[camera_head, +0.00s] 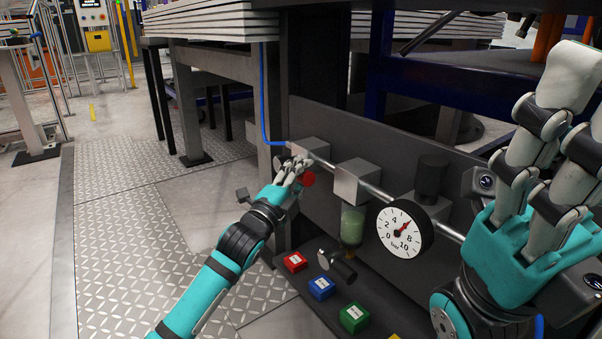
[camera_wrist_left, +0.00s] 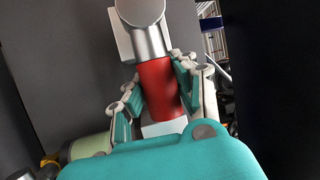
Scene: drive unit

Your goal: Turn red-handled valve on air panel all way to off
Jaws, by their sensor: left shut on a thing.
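The air panel (camera_head: 345,130) is a dark upright board with a silver pipe running along it. The valve's red handle (camera_head: 308,179) shows as a red end beside my left gripper (camera_head: 293,168) at the panel's left part. In the left wrist view the handle (camera_wrist_left: 160,88) is a red cylinder on a silver stem. My left gripper (camera_wrist_left: 158,92) is shut on it, with fingers on both sides. The fingers partly hide the handle and valve body in the head view. My right gripper (camera_head: 560,140) is close at the right, fingers up, away from the valve; its opening is unclear.
A round gauge (camera_head: 404,229) has its red needle pointing up and right, near 6. Grey blocks (camera_head: 352,182) and a greenish bowl (camera_head: 353,224) sit along the pipe. Red (camera_head: 295,262), blue (camera_head: 321,287) and green (camera_head: 354,318) blocks lie on the ledge below.

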